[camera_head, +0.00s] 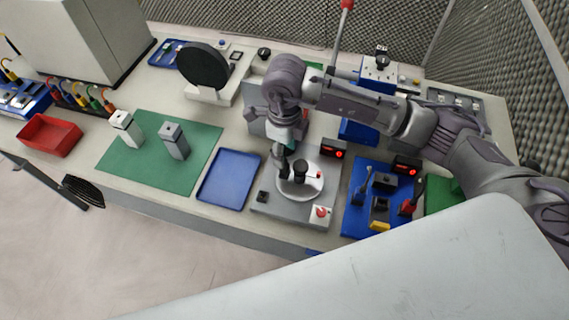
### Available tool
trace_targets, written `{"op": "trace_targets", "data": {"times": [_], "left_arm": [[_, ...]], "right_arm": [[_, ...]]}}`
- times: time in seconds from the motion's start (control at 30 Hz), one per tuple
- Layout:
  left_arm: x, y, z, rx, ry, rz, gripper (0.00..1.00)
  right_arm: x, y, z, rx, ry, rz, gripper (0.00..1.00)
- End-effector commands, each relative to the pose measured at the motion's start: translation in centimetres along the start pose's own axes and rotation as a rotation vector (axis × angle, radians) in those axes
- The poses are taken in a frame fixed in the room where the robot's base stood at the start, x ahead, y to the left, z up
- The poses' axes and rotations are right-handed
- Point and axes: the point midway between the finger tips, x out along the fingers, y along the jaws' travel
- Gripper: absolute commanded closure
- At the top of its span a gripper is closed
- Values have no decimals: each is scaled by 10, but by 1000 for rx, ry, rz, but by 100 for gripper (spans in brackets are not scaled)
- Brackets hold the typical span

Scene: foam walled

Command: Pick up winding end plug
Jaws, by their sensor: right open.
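I cannot tell for sure which small part is the winding end plug. A dark cylindrical piece (299,168) stands on a round white plate (300,187) on a grey machine base (263,208). My right gripper (285,165) points down just left of this dark piece, over the plate's upper left edge. It is open, and I see nothing held in it. Its fingertips are small and partly merge with the dark parts, so contact cannot be told. My left gripper is not in view.
A blue tray (229,180) lies empty left of the machine. A green mat (190,140) bears two grey blocks (173,141). A blue board (357,222) with tools is at the right. A red-tipped rod (339,35) rises behind my arm. A red bin (49,135) is far left.

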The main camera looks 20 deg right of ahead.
Motion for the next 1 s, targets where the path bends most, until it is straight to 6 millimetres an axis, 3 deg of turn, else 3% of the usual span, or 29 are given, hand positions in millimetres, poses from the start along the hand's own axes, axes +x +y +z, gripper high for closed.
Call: {"op": "trace_targets", "data": {"times": [0.2,0.4,0.63,0.93,1.0], "left_arm": [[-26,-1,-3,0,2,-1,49],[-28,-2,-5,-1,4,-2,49],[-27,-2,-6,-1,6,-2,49],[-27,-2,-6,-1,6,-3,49],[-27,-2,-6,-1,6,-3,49]], "right_arm": [[26,6,-3,1,5,4,50],[49,5,-2,0,0,2,50],[51,5,-2,-1,0,1,50],[50,5,-2,-1,-1,1,100],[50,5,-2,-1,-1,1,100]]}}
